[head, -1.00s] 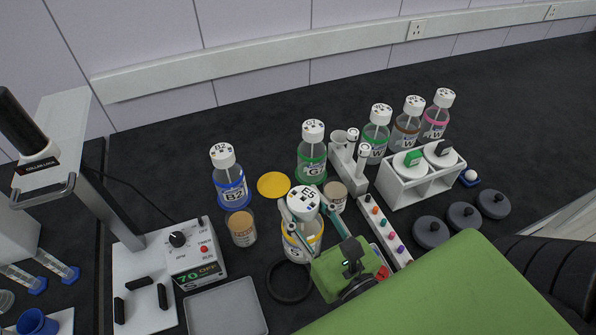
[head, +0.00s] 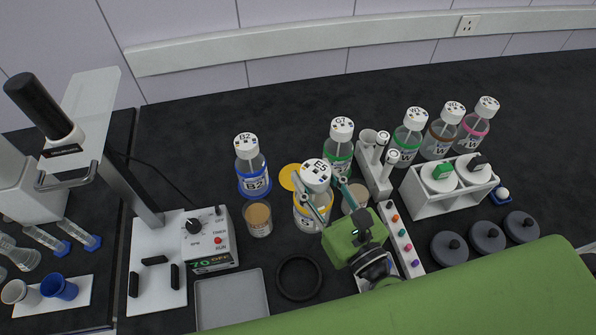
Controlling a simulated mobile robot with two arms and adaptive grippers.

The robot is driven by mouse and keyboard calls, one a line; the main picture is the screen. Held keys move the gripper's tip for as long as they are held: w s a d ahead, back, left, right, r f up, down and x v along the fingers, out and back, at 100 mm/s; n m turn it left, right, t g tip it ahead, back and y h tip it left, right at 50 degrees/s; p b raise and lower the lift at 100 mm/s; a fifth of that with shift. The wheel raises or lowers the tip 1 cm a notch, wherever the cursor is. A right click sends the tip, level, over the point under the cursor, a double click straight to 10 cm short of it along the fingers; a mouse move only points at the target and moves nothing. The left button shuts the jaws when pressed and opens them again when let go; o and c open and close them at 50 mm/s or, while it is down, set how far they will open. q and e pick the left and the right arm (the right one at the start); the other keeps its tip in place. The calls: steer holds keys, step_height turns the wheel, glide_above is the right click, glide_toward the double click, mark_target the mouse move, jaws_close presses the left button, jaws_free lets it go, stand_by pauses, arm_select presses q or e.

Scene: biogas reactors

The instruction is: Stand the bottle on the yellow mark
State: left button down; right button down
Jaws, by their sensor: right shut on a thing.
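The bottle labelled E5 (head: 308,216), clear with a white cap and a yellow band, is upright in my right gripper (head: 319,190). The gripper's fingers close around it from the front right, one on each side below the cap. The yellow mark (head: 289,176) is a flat disc on the dark bench, just behind and left of the bottle. The bottle hides part of the mark's right side. I cannot tell whether the bottle's base touches the bench. My left gripper is not in view.
An amber-filled jar (head: 258,219) stands front left, another jar (head: 354,196) right. A black ring (head: 298,278) lies in front. Bench behind the mark is clear.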

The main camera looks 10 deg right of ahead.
steer(key=shift+n+y, duration=0.6)
steer(key=shift+y, duration=0.3)
steer(key=w+a+r+p, duration=0.2)
steer(key=a+r+p, duration=0.1)
steer(key=shift+w+r+p, duration=0.1)
steer(key=shift+r+p, duration=0.15)
steer(key=shift+p, duration=0.05)
steer(key=w+d+f+b, duration=0.3)
steer(key=w+f+b, duration=0.8)
steer(key=w, duration=0.3)
steer(key=shift+d+f+n+g+y, duration=0.2)
steer(key=shift+f+n+g+y, duration=0.15)
steer(key=shift+f, duration=0.3)
steer(key=shift+s, duration=0.1)
steer(key=shift+f, duration=0.1)
